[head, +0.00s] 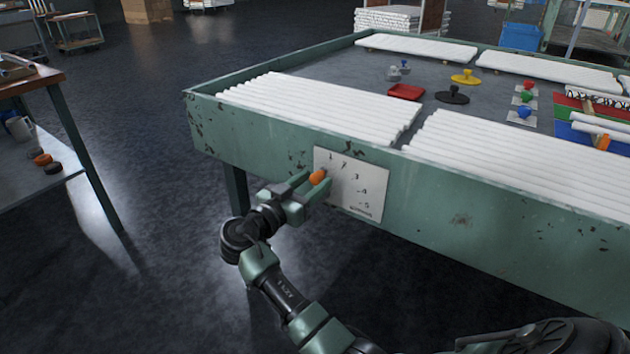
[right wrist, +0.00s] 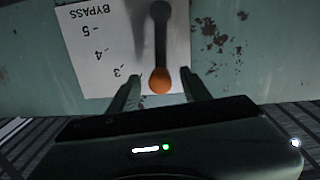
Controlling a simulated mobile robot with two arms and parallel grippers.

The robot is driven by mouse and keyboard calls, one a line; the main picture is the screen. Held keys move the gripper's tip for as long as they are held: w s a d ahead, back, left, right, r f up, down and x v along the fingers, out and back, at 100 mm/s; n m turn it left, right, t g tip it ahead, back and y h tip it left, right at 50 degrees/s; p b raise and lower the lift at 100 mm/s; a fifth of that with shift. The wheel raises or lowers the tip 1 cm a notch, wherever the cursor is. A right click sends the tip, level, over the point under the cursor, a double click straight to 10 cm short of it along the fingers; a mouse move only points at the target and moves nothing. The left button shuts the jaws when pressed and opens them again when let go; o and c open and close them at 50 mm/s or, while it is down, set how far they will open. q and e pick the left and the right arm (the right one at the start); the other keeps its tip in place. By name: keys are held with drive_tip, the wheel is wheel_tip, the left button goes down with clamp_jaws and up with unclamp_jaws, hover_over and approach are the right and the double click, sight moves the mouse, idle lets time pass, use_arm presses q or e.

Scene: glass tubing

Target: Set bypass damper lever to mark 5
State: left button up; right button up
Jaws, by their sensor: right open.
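The bypass damper lever ends in an orange knob (head: 317,177) in front of a white scale plate (head: 350,201) on the green side of the bench. The plate carries marks 1 to 5, running down to the right. My right gripper (head: 314,184) is open, with its fingers around the knob. In the right wrist view the plate is upside down and the dark lever arm (right wrist: 161,38) runs to the knob (right wrist: 160,81), between the spread fingers. Marks 3, 4 and 5 lie to one side of the lever; which mark it points at cannot be told. My left gripper is not in view.
White glass tubes (head: 315,108) lie in rows on the bench top (head: 437,76), some close above the plate. A side table (head: 32,79) is at the left, with open floor between.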

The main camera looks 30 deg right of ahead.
drive_tip(key=shift+x, duration=0.9)
clamp_jaws()
idle(0.8)
